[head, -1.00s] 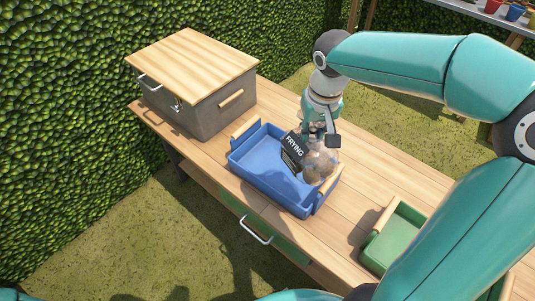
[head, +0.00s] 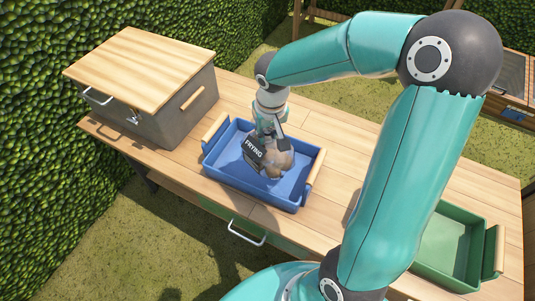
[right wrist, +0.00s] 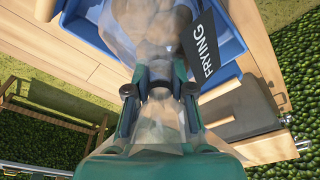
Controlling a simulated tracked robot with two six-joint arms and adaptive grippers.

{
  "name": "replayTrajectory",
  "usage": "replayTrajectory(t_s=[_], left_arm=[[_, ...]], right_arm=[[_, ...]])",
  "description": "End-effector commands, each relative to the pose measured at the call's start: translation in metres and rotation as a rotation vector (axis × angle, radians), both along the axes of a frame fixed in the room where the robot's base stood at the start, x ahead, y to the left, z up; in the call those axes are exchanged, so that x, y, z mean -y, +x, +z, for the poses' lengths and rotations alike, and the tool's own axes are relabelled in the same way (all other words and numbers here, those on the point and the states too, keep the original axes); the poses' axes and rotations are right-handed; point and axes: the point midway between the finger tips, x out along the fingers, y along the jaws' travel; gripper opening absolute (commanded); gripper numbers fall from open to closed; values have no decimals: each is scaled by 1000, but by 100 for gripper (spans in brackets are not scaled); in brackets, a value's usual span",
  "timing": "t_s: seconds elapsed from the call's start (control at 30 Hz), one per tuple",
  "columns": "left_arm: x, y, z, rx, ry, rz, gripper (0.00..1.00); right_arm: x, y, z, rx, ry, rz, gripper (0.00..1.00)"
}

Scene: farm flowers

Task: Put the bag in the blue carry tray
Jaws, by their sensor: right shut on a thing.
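The bag (head: 277,163) is clear, with brown contents and a black label reading FRYING. It hangs tilted inside the outline of the blue carry tray (head: 225,172); whether it touches the tray floor I cannot tell. My right gripper (head: 268,134) is above the tray and shut on the top of the bag. In the right wrist view my gripper's fingers (right wrist: 159,85) pinch the bag's clear film, and the bag (right wrist: 150,35) bulges beyond them over the tray (right wrist: 90,22). My left gripper is not in view.
A grey box with a wooden lid (head: 140,66) stands left of the blue tray. A green tray (head: 447,243) is at the right of the wooden table (head: 318,228). The tabletop between the two trays is partly hidden by my right arm. A hedge (head: 45,100) borders the left.

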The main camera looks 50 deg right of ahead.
Motion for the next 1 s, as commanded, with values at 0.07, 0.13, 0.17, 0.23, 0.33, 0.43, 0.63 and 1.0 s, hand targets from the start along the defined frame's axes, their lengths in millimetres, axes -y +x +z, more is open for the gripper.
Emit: replayTrajectory(t_s=[0.07, 0.13, 0.17, 0.23, 0.33, 0.43, 0.63, 1.0], left_arm=[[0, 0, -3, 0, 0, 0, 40], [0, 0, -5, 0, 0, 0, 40], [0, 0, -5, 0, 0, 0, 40], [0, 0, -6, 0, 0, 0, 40], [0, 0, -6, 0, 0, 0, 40], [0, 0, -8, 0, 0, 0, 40], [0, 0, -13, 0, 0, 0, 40], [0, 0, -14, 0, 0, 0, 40]], right_arm=[[0, 0, -19, -2, 0, 1, 0], [-1, 0, -30, -1, 1, 1, 0], [-1, 0, -33, -1, 1, 2, 0], [0, 1, -39, 2, 0, 1, 0], [-1, 1, -44, 2, -1, 2, 0], [-1, 1, -52, 1, -1, 3, 0], [-1, 1, -79, 1, -1, 4, 0], [-1, 2, -86, 4, -1, 3, 0]])
